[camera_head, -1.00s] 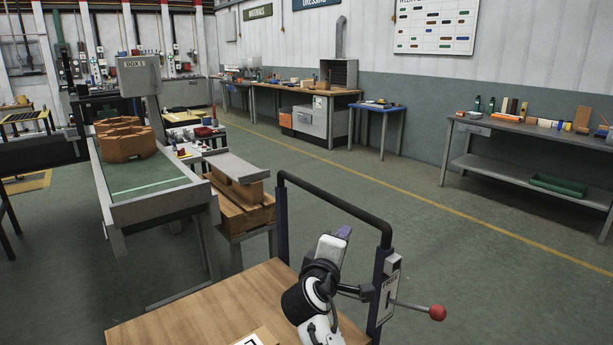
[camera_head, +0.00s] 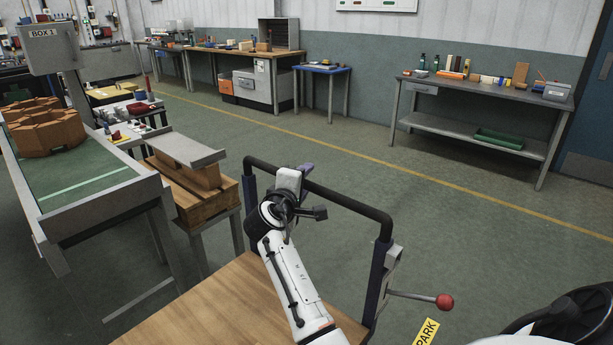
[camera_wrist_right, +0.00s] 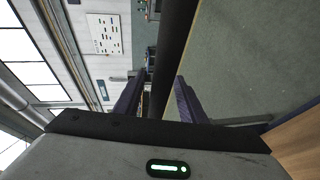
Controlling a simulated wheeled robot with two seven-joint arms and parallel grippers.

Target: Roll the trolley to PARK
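The trolley has a wooden top (camera_head: 200,310) and a black push bar (camera_head: 345,203) on dark uprights. A lever with a red ball (camera_head: 444,301) sticks out from the right upright. My right gripper (camera_head: 304,170) is at the left part of the push bar. In the right wrist view the bar (camera_wrist_right: 168,60) passes between its two purple fingers (camera_wrist_right: 158,98), with a gap showing beside one finger, so it looks open around the bar. A yellow PARK label (camera_head: 427,331) shows at the bottom edge, partly cut off. My left gripper is out of view.
A bench with a green top (camera_head: 90,170) and a stand with wooden blocks (camera_head: 190,198) are left of the trolley. A grey workbench (camera_head: 485,88) stands along the right wall. Green floor (camera_head: 480,230) beyond the trolley is clear, crossed by a yellow line.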

